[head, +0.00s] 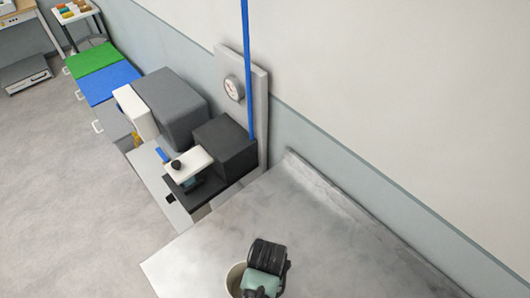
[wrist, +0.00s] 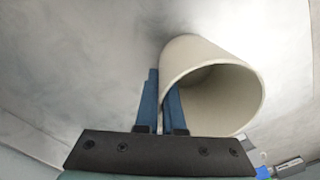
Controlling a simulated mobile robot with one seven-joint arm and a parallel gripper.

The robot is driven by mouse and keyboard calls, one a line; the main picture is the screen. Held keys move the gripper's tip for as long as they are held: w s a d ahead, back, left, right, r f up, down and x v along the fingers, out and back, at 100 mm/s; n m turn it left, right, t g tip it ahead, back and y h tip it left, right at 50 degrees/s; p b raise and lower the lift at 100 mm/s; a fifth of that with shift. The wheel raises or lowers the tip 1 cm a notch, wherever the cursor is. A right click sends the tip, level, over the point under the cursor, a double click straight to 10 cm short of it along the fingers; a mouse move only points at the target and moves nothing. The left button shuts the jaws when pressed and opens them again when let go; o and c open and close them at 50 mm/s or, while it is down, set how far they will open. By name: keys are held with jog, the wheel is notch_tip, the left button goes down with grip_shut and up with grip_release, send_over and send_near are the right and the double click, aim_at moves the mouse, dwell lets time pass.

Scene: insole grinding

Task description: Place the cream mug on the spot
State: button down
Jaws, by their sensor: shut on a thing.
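The cream mug (wrist: 188,62) fills the upper right of the wrist view, its open mouth facing the camera. My gripper (wrist: 163,84) is shut on the mug's wall, with one blue finger outside and the other just inside the rim. In the head view the mug (head: 235,280) shows at the bottom edge, partly hidden by my gripper (head: 258,290). It is over the grey table (head: 330,235). I cannot tell whether its base touches the table. No marked spot is visible in either view.
The table around the mug looks bare. A raised edge and the wall (head: 400,110) bound its far right side. A dark machine block (head: 226,148) with a white plate (head: 190,163), a gauge (head: 235,88) and a blue pole (head: 247,60) stand beyond the table's far end.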

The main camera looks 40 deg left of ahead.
jog(key=shift+f, duration=0.2)
jog(key=c, duration=1)
grip_release()
jog(key=shift+r, duration=0.15)
notch_tip(320, 180, up, 12)
jog(key=shift+w+d+r, duration=0.1)
jog(key=shift+w, duration=0.1)
